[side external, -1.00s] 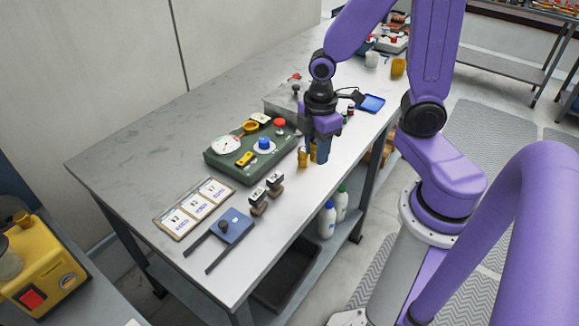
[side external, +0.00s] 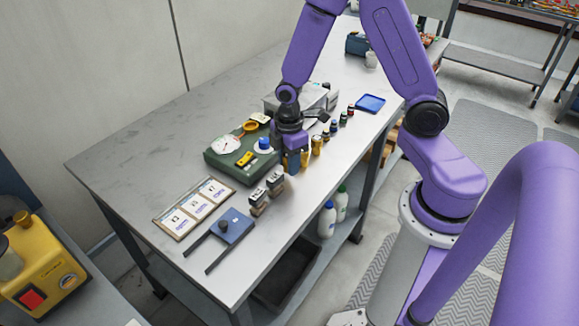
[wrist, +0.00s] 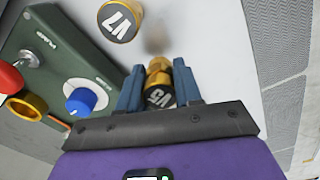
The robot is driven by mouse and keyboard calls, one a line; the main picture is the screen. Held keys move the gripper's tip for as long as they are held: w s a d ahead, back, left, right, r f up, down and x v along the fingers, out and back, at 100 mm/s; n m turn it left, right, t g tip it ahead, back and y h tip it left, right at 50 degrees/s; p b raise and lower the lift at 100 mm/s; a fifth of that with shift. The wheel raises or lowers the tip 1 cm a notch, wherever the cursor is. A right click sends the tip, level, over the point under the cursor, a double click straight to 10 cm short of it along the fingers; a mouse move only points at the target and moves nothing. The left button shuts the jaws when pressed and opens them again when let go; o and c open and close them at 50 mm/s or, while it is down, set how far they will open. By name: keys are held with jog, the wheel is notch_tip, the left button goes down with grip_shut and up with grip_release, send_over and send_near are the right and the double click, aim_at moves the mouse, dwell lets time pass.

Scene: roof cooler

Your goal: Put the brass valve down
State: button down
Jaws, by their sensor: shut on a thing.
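The brass valve (wrist: 158,88) has a dark top marked V5 in the wrist view. My gripper (wrist: 158,90) is shut on it, a blue finger on each side. In the side view my gripper (side external: 294,163) is low over the table, just in front of the green panel. A second brass valve, marked V7 (wrist: 119,20), stands free in the wrist view, up and left of V5. Brass shows just right of my fingers in the side view, but I cannot tell which piece is V5. Whether V5 touches the table is unclear.
The green panel (side external: 220,165) with its blue knob (side external: 264,143) is close to my gripper. Two dark stamp-like blocks (side external: 267,190) stand to the left. Further left are a card board (side external: 195,207) and a blue forked plate (side external: 232,226). Small bottles (side external: 341,118) and a blue tray (side external: 371,103) are right.

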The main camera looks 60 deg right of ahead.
jog(key=shift+s+f, duration=0.1)
jog(key=shift+f, duration=0.95)
jog(key=shift+f, duration=0.2)
jog(key=c, duration=0.8)
grip_release()
jog(key=shift+o, duration=0.2)
